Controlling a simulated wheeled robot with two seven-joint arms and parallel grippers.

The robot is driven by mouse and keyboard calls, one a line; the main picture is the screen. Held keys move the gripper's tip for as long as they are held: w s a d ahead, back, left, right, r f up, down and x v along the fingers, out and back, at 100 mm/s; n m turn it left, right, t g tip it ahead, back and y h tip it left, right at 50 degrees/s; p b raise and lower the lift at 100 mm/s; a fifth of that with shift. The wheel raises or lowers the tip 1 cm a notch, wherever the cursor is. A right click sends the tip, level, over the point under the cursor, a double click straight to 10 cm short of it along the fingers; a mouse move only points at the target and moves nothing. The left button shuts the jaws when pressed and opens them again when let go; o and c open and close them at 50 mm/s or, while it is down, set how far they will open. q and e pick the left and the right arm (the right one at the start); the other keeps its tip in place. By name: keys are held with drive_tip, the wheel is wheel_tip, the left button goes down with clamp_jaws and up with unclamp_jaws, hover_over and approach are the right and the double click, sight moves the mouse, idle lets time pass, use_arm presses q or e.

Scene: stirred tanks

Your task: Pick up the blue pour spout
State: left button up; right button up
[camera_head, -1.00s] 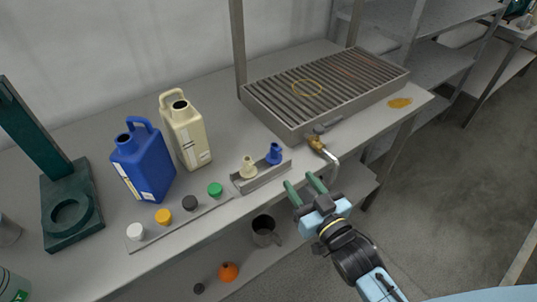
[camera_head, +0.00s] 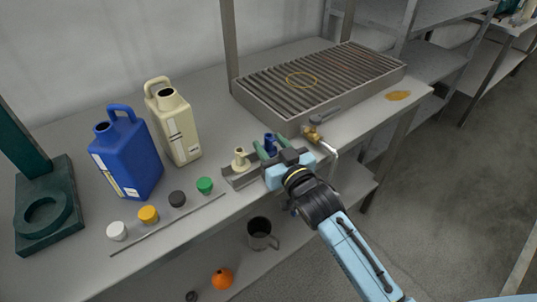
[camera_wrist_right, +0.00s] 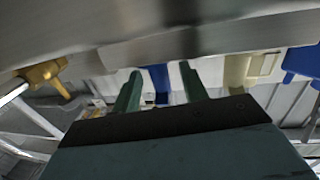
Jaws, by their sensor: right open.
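The blue pour spout (camera_head: 270,139) stands in a small grey metal tray (camera_head: 241,181) at the bench's front edge, right of a cream pour spout (camera_head: 240,158). My right gripper (camera_head: 271,146) is open. Its two green fingers appear on either side of the blue spout, whose lower part is hidden by the gripper. In the right wrist view the blue spout (camera_wrist_right: 157,78) shows between the open fingers (camera_wrist_right: 161,83). I cannot tell whether they touch it. My left gripper is not in view.
A brass tap (camera_head: 313,134) on the slatted metal basin (camera_head: 310,83) is close to the right of my gripper. A blue jug (camera_head: 127,160) and a cream jug (camera_head: 177,128) stand left. Several caps (camera_head: 177,199) line the front edge. A metal mug (camera_head: 259,234) stands below.

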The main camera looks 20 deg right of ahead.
drive_tip(key=shift+w+d, duration=0.15)
drive_tip(key=shift+w, duration=0.55)
drive_tip(key=shift+f+b, duration=0.15)
drive_tip(key=shift+b, duration=0.15)
clamp_jaws()
